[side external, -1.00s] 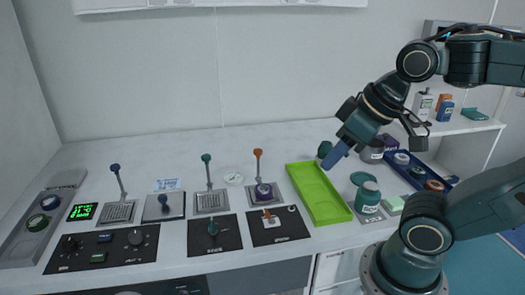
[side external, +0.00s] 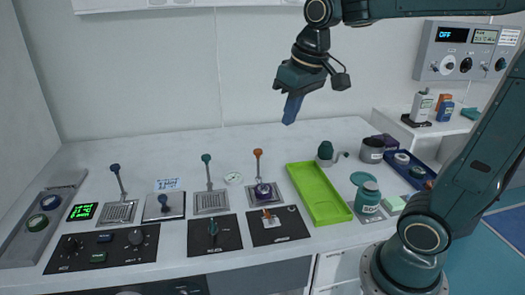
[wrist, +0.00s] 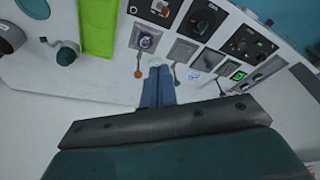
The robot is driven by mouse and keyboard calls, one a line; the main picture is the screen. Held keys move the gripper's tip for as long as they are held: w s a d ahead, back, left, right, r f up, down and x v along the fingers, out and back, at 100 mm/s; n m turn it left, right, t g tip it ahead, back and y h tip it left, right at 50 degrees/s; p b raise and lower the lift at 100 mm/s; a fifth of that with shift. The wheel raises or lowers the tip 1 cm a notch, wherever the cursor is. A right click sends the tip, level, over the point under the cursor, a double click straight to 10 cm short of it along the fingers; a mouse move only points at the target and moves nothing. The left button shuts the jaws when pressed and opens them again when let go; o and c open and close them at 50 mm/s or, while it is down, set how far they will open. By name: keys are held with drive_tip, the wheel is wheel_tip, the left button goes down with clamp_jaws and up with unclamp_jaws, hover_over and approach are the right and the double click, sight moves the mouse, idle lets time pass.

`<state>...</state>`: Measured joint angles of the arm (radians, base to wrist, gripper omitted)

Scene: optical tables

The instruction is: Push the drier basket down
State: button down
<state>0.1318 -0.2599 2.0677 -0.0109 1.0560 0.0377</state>
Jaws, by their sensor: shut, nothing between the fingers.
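My gripper (side external: 290,118) is shut and empty, with its blue fingers pointing down, high above the back of the white bench. It also shows in the wrist view (wrist: 158,72). Three tall levers stand at the back of the bench: one with a blue knob (side external: 115,168), one with a teal knob (side external: 206,158), one with an orange knob (side external: 258,153). Each rises beside a metal plate. A purple-topped round item (side external: 263,190) sits on the plate by the orange lever. I cannot tell which station holds the drier basket. My gripper touches none of them.
A green tray (side external: 318,194) lies right of the levers. Beyond it are a teal jar (side external: 368,195), a grey pot (side external: 371,150) and a dark blue tray (side external: 421,184). Black control panels (side external: 213,234) line the front. The bench behind the levers is mostly clear.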

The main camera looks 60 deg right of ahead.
drive_tip(key=w+d+f+m+g, duration=0.25)
drive_tip(key=w+d, duration=0.35)
drive_tip(key=w, duration=0.4)
drive_tip(key=g+y, duration=0.1)
drive_tip(key=g, duration=0.1)
approach(257, 150)
drive_tip(key=shift+d+m, duration=0.1)
drive_tip(key=shift+m, duration=0.25)
drive_tip(key=shift+f, duration=0.15)
drive_tip(key=shift+s+a+f, duration=0.1)
drive_tip(key=shift+s+f, duration=0.1)
drive_tip(key=shift+f, duration=1.5)
drive_tip(key=shift+s+a+f, duration=0.1)
drive_tip(key=shift+s+f, duration=0.1)
drive_tip(key=shift+f, duration=1.45)
